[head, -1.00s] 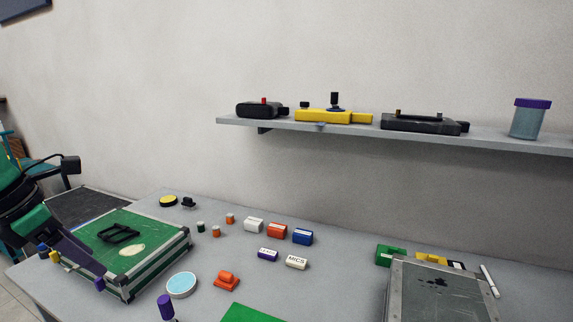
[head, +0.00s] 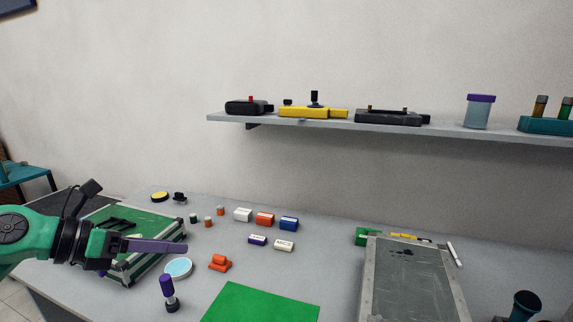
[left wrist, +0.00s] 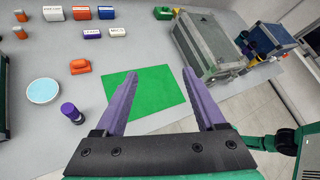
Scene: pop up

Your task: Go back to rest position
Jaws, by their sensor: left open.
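My left gripper (head: 185,246) comes in from the left in the head view, above the green-topped case (head: 95,215). Its purple fingers point right and hide part of the case. In the left wrist view, my left gripper (left wrist: 159,75) has its two fingers wide apart with nothing between them. The green mat (left wrist: 150,98) lies on the table beyond and below the fingers.
A purple-topped stamp (head: 167,293), a light-blue disc (head: 178,268) and an orange block (head: 220,262) stand near the left gripper. Several small boxes line the table's back. A grey case (head: 410,280) stands right. A wall shelf (head: 345,123) holds several devices.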

